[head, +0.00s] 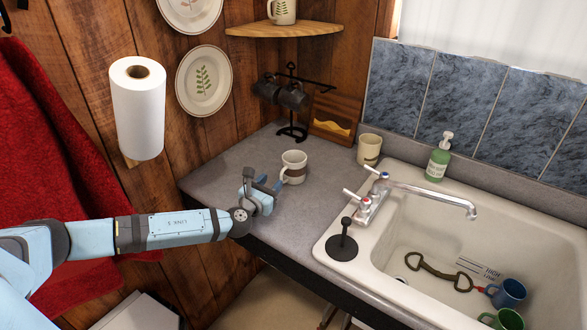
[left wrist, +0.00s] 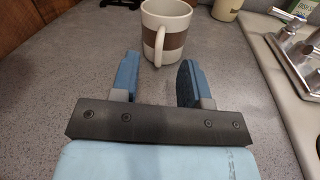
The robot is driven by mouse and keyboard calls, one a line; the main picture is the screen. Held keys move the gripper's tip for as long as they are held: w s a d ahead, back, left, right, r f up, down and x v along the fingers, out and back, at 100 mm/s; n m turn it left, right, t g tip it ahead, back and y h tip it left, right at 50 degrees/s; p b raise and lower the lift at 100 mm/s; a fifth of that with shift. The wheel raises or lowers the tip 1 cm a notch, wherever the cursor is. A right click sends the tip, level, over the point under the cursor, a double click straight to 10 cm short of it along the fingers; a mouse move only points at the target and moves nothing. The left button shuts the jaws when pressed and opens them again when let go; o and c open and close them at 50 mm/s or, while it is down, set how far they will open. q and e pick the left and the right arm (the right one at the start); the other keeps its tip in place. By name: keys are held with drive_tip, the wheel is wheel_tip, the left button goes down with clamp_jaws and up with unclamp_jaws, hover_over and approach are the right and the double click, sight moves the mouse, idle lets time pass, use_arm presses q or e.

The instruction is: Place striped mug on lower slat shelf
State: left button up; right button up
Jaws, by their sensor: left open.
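The striped mug (head: 293,167), white with a brown band, stands upright on the grey counter near its left part. My left gripper (head: 262,188) is open and empty, low over the counter just in front of the mug. In the left wrist view the mug (left wrist: 166,28) is just beyond the open fingers (left wrist: 158,76), with its handle turned toward the gripper. It is not between the fingers. I see no shelf that is clearly slatted; a wooden corner shelf (head: 285,30) hangs on the back wall. My right gripper is not in view.
A dark mug rack (head: 291,100) and a napkin holder (head: 333,118) stand behind the mug. A beige cup (head: 369,149) and a green soap bottle (head: 439,158) are near the sink (head: 400,178). A paper roll (head: 138,108) hangs at left.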

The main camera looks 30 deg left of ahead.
sight(282, 173)
use_arm(q)
drive_tip(key=w, duration=0.5)
drive_tip(key=w+f+p, duration=0.1)
drive_tip(key=w, duration=0.1)
drive_tip(key=shift+w+a, duration=0.25)
drive_tip(key=shift+w, duration=0.1)
drive_tip(key=shift+s, duration=0.1)
drive_tip(key=shift+c, duration=0.4)
drive_tip(key=shift+r, duration=0.1)
clamp_jaws()
